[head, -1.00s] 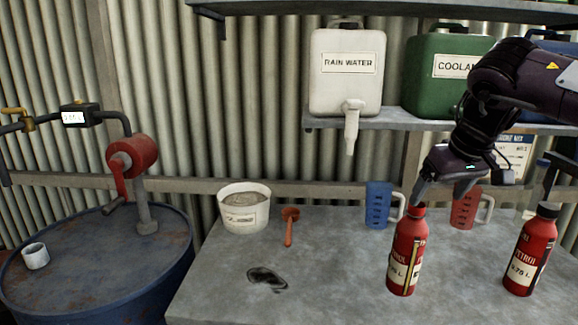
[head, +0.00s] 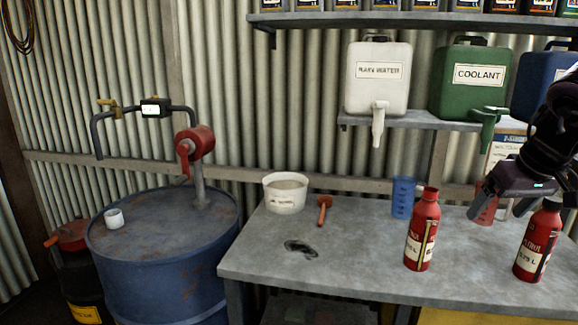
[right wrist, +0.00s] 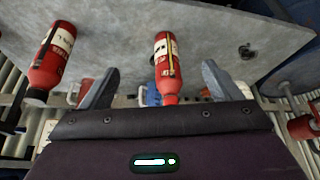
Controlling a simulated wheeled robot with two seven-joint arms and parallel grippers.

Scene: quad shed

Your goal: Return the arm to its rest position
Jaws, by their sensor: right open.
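My right gripper (head: 500,207) is at the right of the head view, above the bench and between two red bottles in the picture. In the right wrist view its two fingers (right wrist: 157,84) are spread with nothing held between them. One red bottle (head: 422,232) stands upright on the bench left of the gripper, with no dark cap visible. It shows beyond the finger gap in the right wrist view (right wrist: 166,62). The other red bottle (head: 537,243), with a black cap, stands to the right. My left gripper is in neither current view.
The grey bench (head: 350,255) also holds a white tub (head: 285,197), an orange scoop (head: 322,212), a dark stain and a blue jug (head: 402,197). A red jug (head: 486,213) is partly behind the gripper. A blue drum (head: 165,275) with a pump stands left. Shelf containers hang over the back.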

